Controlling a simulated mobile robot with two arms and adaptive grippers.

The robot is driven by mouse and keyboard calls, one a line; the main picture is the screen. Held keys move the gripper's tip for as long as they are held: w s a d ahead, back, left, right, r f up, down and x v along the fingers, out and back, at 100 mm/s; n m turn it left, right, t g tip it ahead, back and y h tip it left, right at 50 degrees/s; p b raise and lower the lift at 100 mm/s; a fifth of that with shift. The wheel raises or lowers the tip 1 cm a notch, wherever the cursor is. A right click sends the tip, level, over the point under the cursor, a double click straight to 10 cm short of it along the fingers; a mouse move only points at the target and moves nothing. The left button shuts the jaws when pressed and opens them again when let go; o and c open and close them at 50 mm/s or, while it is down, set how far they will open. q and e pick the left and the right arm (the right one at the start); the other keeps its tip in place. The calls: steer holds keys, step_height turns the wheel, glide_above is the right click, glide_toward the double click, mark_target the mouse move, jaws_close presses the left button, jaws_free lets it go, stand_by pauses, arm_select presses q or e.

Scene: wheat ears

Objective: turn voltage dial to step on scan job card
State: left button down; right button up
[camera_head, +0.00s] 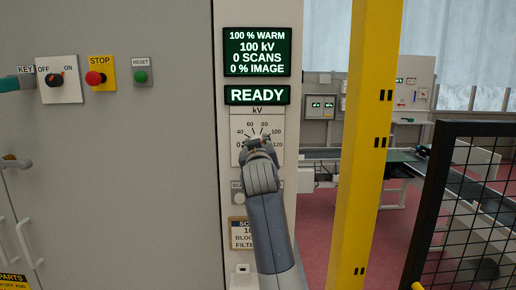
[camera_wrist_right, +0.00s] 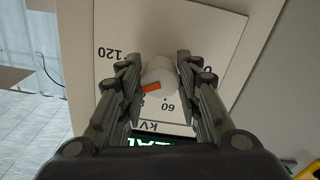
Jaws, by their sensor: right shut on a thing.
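The voltage dial (camera_wrist_right: 158,72) is a pale round knob with an orange mark, seen in the right wrist view. The mark points to the lower left there, between the printed 60 and 120. My right gripper (camera_wrist_right: 160,78) has its fingers on either side of the knob, shut on it. In the head view this gripper (camera_head: 258,146) hides most of the dial on its kV scale plate (camera_head: 237,125). The display (camera_head: 257,52) reads 100 % WARM, 100 kV, 0 SCANS, 0 % IMAGE. The scan job card (camera_head: 239,236) is partly hidden by my right arm. My left gripper is out of view.
A READY sign (camera_head: 257,95) is lit above the dial. An OFF/ON key switch (camera_head: 57,80), red STOP button (camera_head: 95,78) and green RESET button (camera_head: 141,76) are on the grey cabinet. A yellow post (camera_head: 363,150) and black mesh guard (camera_head: 470,210) stand to the right.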

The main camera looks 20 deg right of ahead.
steer(key=shift+f, duration=0.15)
steer(key=o, duration=1)
steer(key=shift+o, duration=0.2)
steer(key=v, duration=0.7)
steer(key=shift+s, duration=0.25)
steer(key=shift+a, duration=0.1)
